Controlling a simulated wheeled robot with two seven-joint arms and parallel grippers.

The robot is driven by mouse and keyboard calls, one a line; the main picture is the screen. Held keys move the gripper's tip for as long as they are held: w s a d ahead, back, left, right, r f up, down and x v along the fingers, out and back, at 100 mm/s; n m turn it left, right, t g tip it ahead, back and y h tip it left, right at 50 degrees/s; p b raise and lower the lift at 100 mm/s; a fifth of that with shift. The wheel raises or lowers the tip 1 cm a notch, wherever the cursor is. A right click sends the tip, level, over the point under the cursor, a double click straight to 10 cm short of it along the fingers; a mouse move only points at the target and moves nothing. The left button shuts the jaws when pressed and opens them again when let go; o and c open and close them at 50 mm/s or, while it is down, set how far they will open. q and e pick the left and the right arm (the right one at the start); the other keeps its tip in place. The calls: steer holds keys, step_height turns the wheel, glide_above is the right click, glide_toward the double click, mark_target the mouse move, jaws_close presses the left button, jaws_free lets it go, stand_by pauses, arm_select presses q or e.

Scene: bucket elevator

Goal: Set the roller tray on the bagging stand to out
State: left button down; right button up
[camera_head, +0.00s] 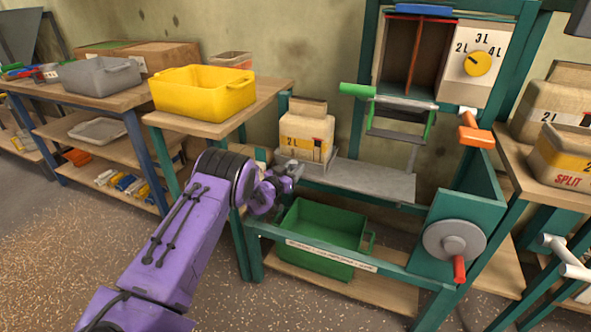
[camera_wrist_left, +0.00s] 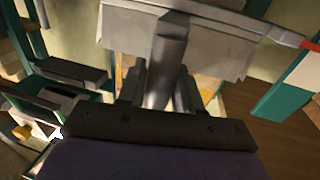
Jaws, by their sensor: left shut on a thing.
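The bagging stand (camera_head: 258,262) is a teal frame with a bag spout above. Its grey roller tray (camera_head: 375,182) is a flat plate at mid-height, carrying a beige 2 L bag (camera_head: 305,138) at its left end. My left gripper (camera_head: 287,174) is at the tray's front left end. In the left wrist view, my left gripper (camera_wrist_left: 158,88) is shut on a grey handle (camera_wrist_left: 168,55) that joins the grey tray plate (camera_wrist_left: 125,28). The head view partly hides this grip behind the purple wrist. My right gripper is not in view.
A green bin (camera_head: 318,240) sits low in the stand. A crank wheel (camera_head: 454,241) is at the right, and an orange-handled lever (camera_head: 475,132) is above it. A yellow tub (camera_head: 203,91) stands on the left table. Bags (camera_head: 565,155) stand on the right table.

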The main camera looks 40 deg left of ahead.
arm_select(q)
steer(key=c, duration=0.9)
jaws_free()
steer(key=shift+s+a, duration=0.1)
steer(key=shift+a, duration=0.25)
steer(key=shift+d, duration=0.1)
steer(key=s+p, duration=0.1)
steer(key=s, duration=0.9)
steer(key=shift+s+d+p, duration=0.2)
steer(key=shift+s+p, duration=0.05)
steer(key=shift+p, duration=0.1)
